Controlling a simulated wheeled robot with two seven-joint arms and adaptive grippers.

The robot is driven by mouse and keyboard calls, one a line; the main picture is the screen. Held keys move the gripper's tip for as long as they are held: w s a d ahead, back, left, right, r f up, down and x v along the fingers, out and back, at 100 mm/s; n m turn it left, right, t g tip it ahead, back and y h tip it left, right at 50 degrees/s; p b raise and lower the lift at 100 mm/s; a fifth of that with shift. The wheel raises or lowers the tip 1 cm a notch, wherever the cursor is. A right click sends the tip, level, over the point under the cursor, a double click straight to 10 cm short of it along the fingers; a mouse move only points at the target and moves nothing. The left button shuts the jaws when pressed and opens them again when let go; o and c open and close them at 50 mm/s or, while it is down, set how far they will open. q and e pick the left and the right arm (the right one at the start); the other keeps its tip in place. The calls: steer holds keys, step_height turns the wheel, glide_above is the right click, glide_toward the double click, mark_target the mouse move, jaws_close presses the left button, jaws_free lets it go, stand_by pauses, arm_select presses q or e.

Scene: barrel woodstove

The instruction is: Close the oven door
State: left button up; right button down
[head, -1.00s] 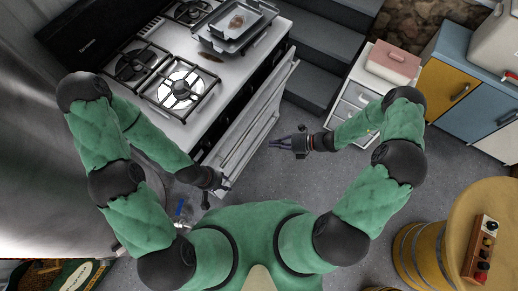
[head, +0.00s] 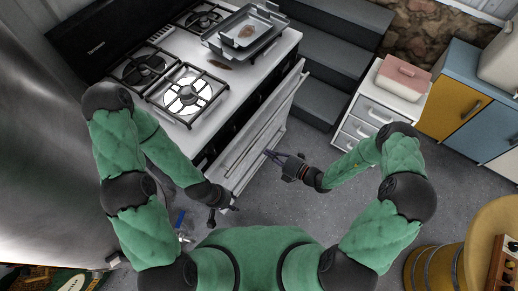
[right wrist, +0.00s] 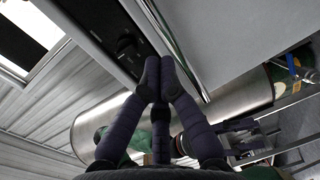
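The oven door (head: 262,138) is a pale grey panel with long bars, on the front of the stove (head: 228,95). It hangs partly open, tilted out from the stove's dark front. My right gripper (head: 270,154) is by the door's outer face, near its middle; contact cannot be told. In the right wrist view its fingertips (right wrist: 159,68) are together with nothing seen between them, and a grey panel fills the upper right. My left gripper (head: 225,214) is low beside the door's near lower corner, with its fingers spread and empty.
Dark steps (head: 325,65) rise beyond the stove. A white drawer unit (head: 362,115) and a blue and yellow cabinet (head: 462,105) stand at right. A barrel (head: 440,265) is at lower right. Grey floor (head: 290,205) lies open before the door.

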mark_target(252, 145)
steer(key=shift+b+x, duration=0.5)
steer(key=shift+x, duration=2.3)
steer(key=shift+g+h, duration=0.3)
steer(key=shift+h, duration=0.1)
steer(key=w+a+p, duration=0.1)
steer(key=w+a+r+p, duration=0.1)
steer(key=a, duration=0.1)
steer(key=shift+w+a+r, duration=0.15)
steer(key=shift+w, duration=0.05)
steer(key=shift+f, duration=0.25)
steer(key=shift+s+d+r, duration=0.2)
steer(key=shift+s+d, duration=0.1)
steer(key=shift+d, duration=0.25)
steer(key=p+v, duration=0.3)
steer(key=v, duration=1)
